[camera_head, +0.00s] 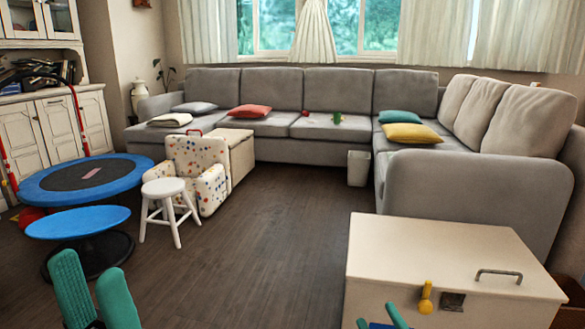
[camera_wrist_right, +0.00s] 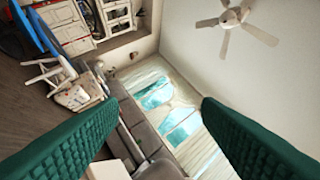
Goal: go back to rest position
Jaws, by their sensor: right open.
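My left gripper (camera_head: 90,264) is at the bottom left of the head view, its two green fingers pointing up and apart with nothing between them. My right gripper (camera_head: 378,316) shows only its green fingertips at the bottom edge, in front of the cream chest. In the right wrist view the same gripper (camera_wrist_right: 158,96) has its green fingers wide apart and nothing between them. That view is tilted. Most of both arms is out of view.
A cream chest (camera_head: 430,250) stands close at the right. A blue round table (camera_head: 80,222), a trampoline (camera_head: 60,182) and a white stool (camera_head: 163,187) stand at the left. A grey corner sofa (camera_head: 280,125) lines the back. The middle floor (camera_head: 275,225) is clear.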

